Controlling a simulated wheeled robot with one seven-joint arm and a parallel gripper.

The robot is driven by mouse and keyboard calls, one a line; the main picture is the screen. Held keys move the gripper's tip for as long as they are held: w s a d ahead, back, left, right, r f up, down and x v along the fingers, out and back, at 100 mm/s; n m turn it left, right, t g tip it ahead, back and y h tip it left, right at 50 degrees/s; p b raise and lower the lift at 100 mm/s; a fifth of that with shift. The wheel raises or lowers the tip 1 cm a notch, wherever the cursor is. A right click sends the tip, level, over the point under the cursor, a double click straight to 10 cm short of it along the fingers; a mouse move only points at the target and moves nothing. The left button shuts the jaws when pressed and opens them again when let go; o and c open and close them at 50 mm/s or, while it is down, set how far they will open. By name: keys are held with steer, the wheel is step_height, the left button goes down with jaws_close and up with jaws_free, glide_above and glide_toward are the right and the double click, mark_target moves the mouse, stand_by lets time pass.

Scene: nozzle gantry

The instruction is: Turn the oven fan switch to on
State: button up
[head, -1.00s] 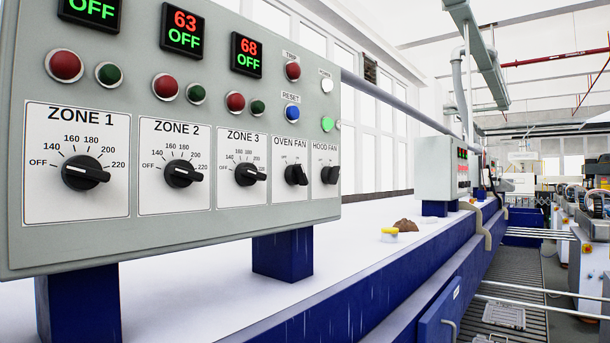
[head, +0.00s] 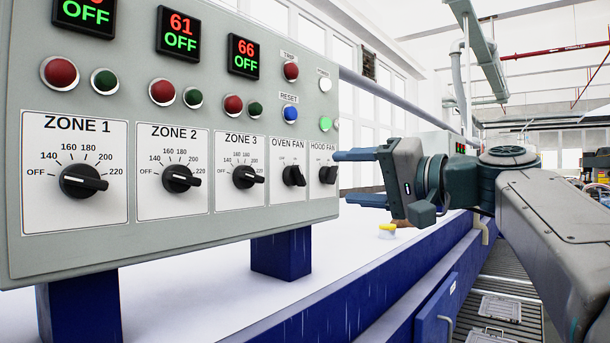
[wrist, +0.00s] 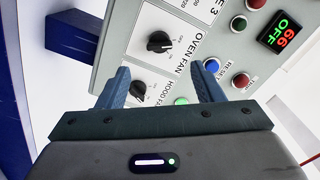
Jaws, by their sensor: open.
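The oven fan switch (head: 293,176) is a black rotary knob on a white plate labelled OVEN FAN, on the grey control panel (head: 60,245). In the wrist view the oven fan switch (wrist: 160,42) lies beyond my fingertips. Its pointer setting is too small to read surely. The similar hood fan switch (head: 328,175) is just to its right, and in the wrist view it (wrist: 138,88) shows beside one finger. My gripper (head: 340,177) is open and empty, at the panel's right end. Its blue fingers point left toward the panel. I cannot tell whether they touch it.
Zone dials, such as the zone 3 dial (head: 243,176), sit left of the fan switches. A blue reset button (head: 290,114) and lit green lamp (head: 325,124) are above. The panel stands on blue posts (head: 281,254). A yellow-topped object (head: 387,230) lies on the white surface.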

mark_target(301, 178)
steer(key=p+x, duration=0.2)
steer(key=x, duration=0.8)
steer(key=shift+w+a+p, duration=0.2)
steer(key=shift+w+p, duration=0.05)
steer(key=shift+p, duration=0.15)
steer(key=c, duration=1)
